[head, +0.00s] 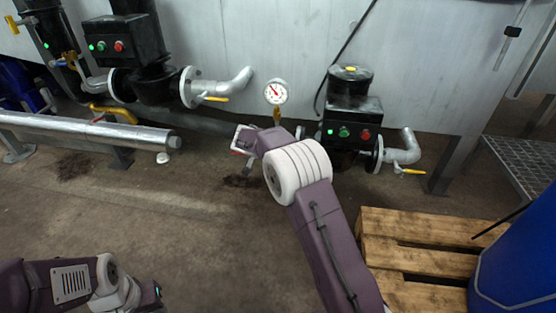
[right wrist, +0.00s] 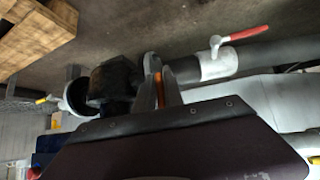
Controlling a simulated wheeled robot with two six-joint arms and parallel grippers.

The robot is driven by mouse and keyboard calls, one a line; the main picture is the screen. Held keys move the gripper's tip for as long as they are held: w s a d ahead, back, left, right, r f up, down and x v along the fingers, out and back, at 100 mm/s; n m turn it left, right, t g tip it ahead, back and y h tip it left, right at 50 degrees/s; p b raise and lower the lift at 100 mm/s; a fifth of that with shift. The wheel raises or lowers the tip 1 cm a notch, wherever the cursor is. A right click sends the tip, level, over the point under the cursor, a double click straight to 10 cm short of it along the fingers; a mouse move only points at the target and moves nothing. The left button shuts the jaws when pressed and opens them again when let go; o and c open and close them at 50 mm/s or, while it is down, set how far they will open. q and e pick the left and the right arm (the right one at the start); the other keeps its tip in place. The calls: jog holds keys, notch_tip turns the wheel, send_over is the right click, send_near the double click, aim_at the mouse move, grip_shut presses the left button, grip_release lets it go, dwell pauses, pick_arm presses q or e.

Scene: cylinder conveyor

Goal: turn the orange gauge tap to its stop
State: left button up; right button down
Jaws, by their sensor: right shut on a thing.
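The orange gauge tap shows in the right wrist view as a narrow orange strip (right wrist: 158,84) between my right gripper's fingers (right wrist: 158,92). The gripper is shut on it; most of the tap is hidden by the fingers. In the head view a round white gauge (head: 276,92) with a red needle stands upright on a yellowish stem (head: 277,115), just behind my right wrist. My right fingertips are hidden there by my own arm.
A red-handled lever (right wrist: 245,33) sits on the pipe beside my right gripper. A black control box (head: 352,124) stands right of the gauge. A wooden pallet (head: 415,245) and blue drum (head: 520,255) are at the right. The floor (head: 170,215) at centre left is clear.

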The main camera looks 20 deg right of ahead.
jog(key=shift+a+y, duration=0.15)
jog(key=shift+y, duration=0.15)
dwell(0.4)
jog(key=c, duration=1.5)
grip_release()
jog(key=shift+o, duration=0.2)
jog(key=p+v, duration=0.3)
jog(key=v, duration=0.6)
